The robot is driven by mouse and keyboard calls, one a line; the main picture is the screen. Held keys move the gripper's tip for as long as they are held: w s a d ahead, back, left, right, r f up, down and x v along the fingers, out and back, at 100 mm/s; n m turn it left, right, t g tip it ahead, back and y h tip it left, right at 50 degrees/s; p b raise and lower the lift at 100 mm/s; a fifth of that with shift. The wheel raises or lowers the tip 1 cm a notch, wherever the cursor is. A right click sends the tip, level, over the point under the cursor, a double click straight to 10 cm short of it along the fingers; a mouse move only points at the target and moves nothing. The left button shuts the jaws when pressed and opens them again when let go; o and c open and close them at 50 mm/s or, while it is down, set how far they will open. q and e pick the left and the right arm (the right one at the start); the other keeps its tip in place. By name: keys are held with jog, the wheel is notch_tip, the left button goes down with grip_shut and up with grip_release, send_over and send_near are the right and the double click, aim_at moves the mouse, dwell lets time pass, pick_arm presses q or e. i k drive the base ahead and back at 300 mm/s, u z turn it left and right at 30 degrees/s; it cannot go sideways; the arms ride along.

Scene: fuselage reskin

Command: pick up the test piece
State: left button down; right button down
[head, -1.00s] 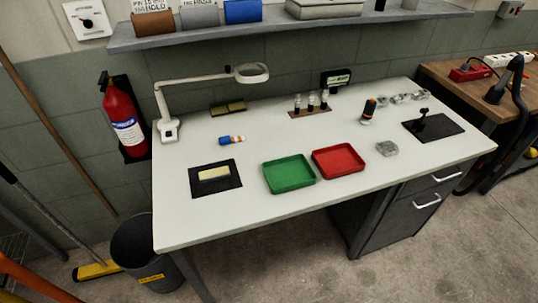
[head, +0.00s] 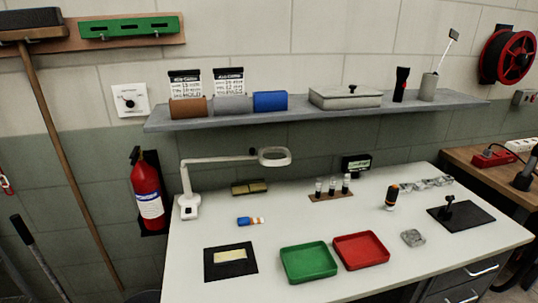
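No object in view is plainly marked as the test piece, and I cannot tell which one it is. A pale cream block (head: 230,255) lies on a black mat (head: 212,271) at the left front of the white workbench (head: 200,290). A small grey, clear-looking piece (head: 413,238) lies on the bench right of the red tray. A small blue, white and orange item (head: 250,221) lies behind the black mat. Neither of my grippers is in view.
A green tray (head: 308,263) and a red tray (head: 361,250) stand at the front middle. A magnifier lamp (head: 188,205) stands back left, a vial rack (head: 331,197) at the back. A black plate with a stand (head: 462,219) is at right. A shelf (head: 320,115) overhangs the back.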

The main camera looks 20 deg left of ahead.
aim_at(239, 256)
jog(key=z, duration=0.8)
jog(key=i, duration=0.25)
jog(key=u, duration=2.35)
